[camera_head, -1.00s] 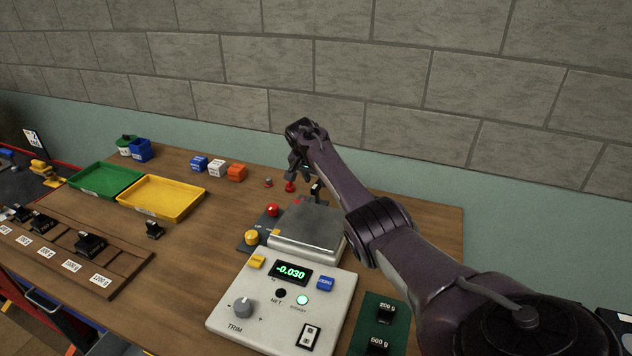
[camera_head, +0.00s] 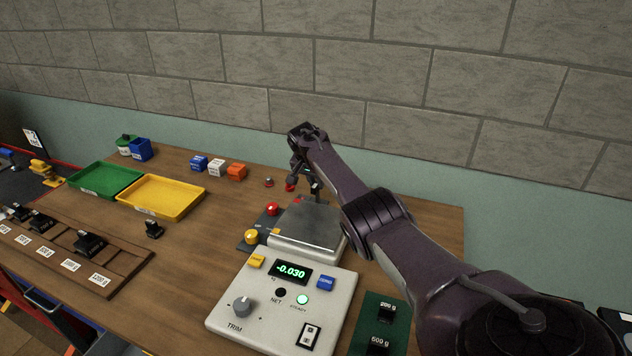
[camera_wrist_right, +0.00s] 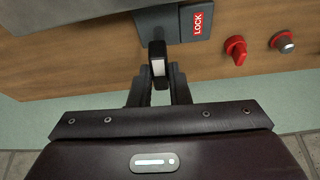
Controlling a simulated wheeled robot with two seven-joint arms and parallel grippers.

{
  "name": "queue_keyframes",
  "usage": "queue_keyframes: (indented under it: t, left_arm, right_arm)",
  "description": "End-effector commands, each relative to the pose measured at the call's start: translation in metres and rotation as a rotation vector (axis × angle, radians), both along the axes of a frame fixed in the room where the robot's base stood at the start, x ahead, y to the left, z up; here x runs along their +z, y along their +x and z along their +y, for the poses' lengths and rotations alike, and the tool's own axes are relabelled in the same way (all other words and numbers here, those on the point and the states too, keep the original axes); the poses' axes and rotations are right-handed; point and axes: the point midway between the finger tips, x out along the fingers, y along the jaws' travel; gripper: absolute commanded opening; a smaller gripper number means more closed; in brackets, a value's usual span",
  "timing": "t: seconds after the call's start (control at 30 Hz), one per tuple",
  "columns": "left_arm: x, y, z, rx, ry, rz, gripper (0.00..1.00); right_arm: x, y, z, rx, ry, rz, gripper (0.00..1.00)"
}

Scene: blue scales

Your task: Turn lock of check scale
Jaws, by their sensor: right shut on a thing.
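The check scale has a metal pan (camera_head: 305,229) and a pale control panel (camera_head: 258,311) whose display reads -0.030. In the right wrist view, a red LOCK label (camera_wrist_right: 203,19) sits on a grey plate (camera_wrist_right: 172,24) at the scale's edge. My right gripper (camera_wrist_right: 158,82) is shut on a small dark lock lever with a pale face (camera_wrist_right: 158,62), just beside that plate. In the head view my right gripper (camera_head: 304,182) is behind the pan, and its fingertips are partly hidden. My left gripper is not in view.
Green (camera_head: 105,180) and yellow (camera_head: 160,197) trays lie farther left. Dark weights (camera_head: 386,312) stand at front right.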

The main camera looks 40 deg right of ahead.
Motion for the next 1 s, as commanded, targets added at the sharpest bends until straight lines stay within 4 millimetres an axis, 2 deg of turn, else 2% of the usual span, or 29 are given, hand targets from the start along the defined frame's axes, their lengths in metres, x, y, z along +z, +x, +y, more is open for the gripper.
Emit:
queue_keyframes:
  t: [0.2, 0.47, 0.5, 0.63, 0.67, 1.0]
  left_arm:
    - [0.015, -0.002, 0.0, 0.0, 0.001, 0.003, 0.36]
    - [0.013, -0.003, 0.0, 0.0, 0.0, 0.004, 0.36]
    - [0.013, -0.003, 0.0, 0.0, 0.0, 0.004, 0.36]
    - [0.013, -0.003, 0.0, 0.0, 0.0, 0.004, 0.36]
    - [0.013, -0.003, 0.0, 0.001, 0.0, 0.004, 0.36]
    - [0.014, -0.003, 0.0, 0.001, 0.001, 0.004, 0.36]
  right_arm:
    - [0.003, -0.001, 0.0, 0.076, 0.002, 0.001, 0.0]
    - [-0.001, -0.001, 0.0, 0.095, 0.0, 0.002, 0.0]
    - [-0.001, -0.001, 0.0, 0.095, 0.0, 0.002, 0.19]
    - [-0.001, -0.001, 0.0, 0.094, 0.001, 0.001, 0.36]
    - [-0.001, -0.001, 0.0, 0.094, 0.001, 0.001, 0.38]
    - [0.002, -0.001, 0.0, 0.093, 0.0, 0.0, 0.38]
